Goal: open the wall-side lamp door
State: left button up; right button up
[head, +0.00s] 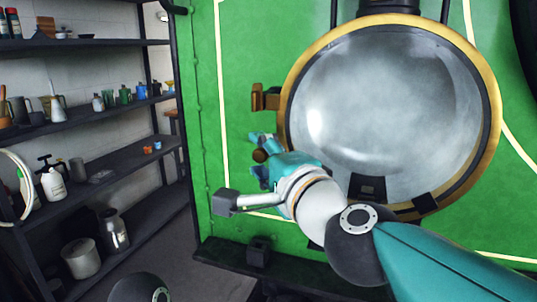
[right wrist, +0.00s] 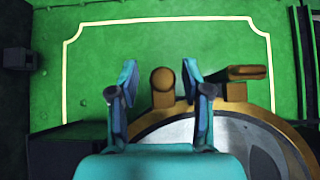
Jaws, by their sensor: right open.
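A large round lamp (head: 385,110) with a brass rim and a glassy grey face is on the green front; it also shows in the right wrist view (right wrist: 222,135). A brown knob (head: 260,156) stands at the left of its rim, and in the right wrist view the knob (right wrist: 163,80) is between my fingers. My right gripper (head: 259,154) is open, one finger on each side of the knob, with gaps showing in the right wrist view (right wrist: 160,78). The lamp door looks shut. My left gripper is out of view.
A brass bracket (head: 265,97) sticks out above the knob, close to the right finger in the right wrist view (right wrist: 240,76). Dark shelves (head: 95,120) with bottles, mugs and pots stand at the left. A dark ledge (head: 225,255) runs below the green front.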

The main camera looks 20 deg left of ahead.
jog(key=shift+c, duration=0.3)
jog(key=c, duration=0.8)
grip_shut()
jog(key=shift+s+f, duration=0.15)
